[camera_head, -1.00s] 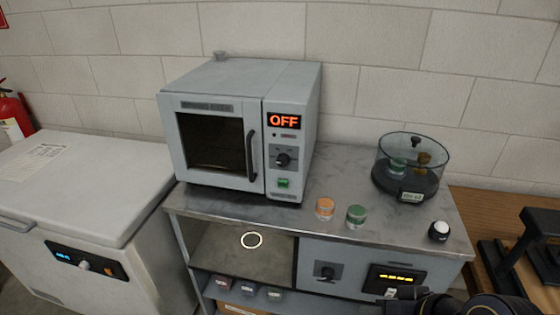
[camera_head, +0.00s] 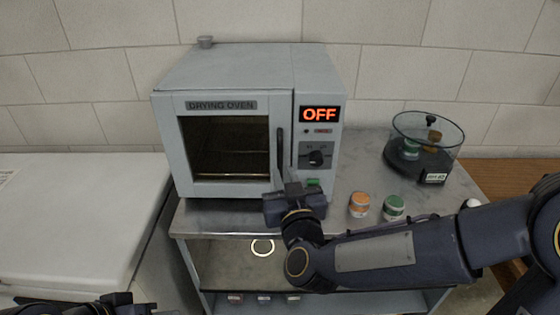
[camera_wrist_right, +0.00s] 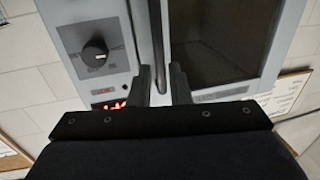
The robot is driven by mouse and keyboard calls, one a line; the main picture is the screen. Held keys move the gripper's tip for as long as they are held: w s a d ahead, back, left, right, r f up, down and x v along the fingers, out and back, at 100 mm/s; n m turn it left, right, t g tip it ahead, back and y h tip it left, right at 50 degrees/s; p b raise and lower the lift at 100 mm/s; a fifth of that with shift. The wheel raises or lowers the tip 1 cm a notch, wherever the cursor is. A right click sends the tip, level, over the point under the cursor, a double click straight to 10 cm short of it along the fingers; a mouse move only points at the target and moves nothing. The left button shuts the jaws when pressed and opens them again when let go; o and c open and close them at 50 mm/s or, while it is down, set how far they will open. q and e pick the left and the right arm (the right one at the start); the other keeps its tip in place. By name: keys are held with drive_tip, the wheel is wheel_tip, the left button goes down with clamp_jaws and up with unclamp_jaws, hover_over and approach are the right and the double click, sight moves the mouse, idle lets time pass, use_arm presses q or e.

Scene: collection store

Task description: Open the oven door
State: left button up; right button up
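The drying oven (camera_head: 222,105) stands on the metal bench, its display reading OFF. Its door (camera_head: 185,150) is shut, with a dark window and a vertical dark handle (camera_head: 280,148) on the door's right side. My right gripper (camera_head: 283,180) is at the handle's lower end. In the right wrist view, the open fingers (camera_wrist_right: 160,85) are on either side of the handle (camera_wrist_right: 157,40), with a gap showing between them. Whether either finger touches the handle cannot be told. A dark end of my left arm, seemingly the left gripper (camera_head: 115,302), shows at the bottom left; its fingers are unclear.
An orange-lidded jar (camera_head: 359,205) and a green-lidded jar (camera_head: 394,208) stand on the bench right of the oven, behind my right forearm. A glass desiccator (camera_head: 424,148) stands farther right. A white chest (camera_head: 70,215) is at left. The oven's front left is clear.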

sight(280, 163)
drive_tip(key=w, duration=0.3)
drive_tip(key=w+a+p, duration=0.1)
drive_tip(key=w, duration=0.2)
drive_tip(key=shift+s, duration=0.1)
clamp_jaws()
